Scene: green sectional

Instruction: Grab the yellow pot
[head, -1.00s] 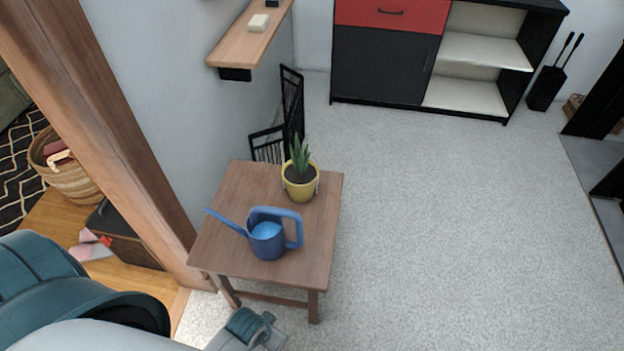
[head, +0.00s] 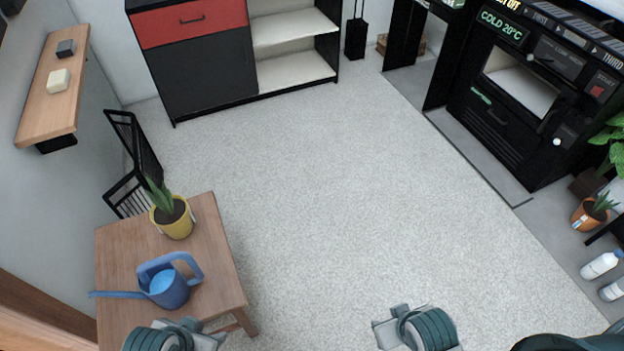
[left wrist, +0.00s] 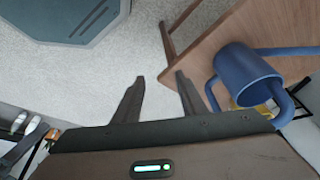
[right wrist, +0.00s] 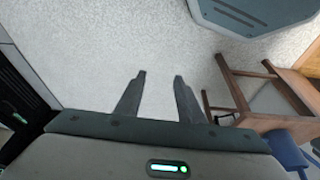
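The yellow pot (head: 174,221) holds a green spiky plant and stands upright at the far end of the small wooden table (head: 205,262). A blue watering can (head: 168,289) stands on the table on the near side of the pot. In the left wrist view the can (left wrist: 245,76) is large, with a small yellow patch behind it. My left gripper (left wrist: 159,78) is open and empty, beside the table's edge. My right gripper (right wrist: 160,76) is open and empty over the carpet, apart from the table.
A wall shelf (head: 50,100) hangs at left and a black rack (head: 130,165) stands behind the table. A red and black cabinet (head: 205,60) is at the back. A black stove (head: 520,100) stands at right. The carpet between is clear.

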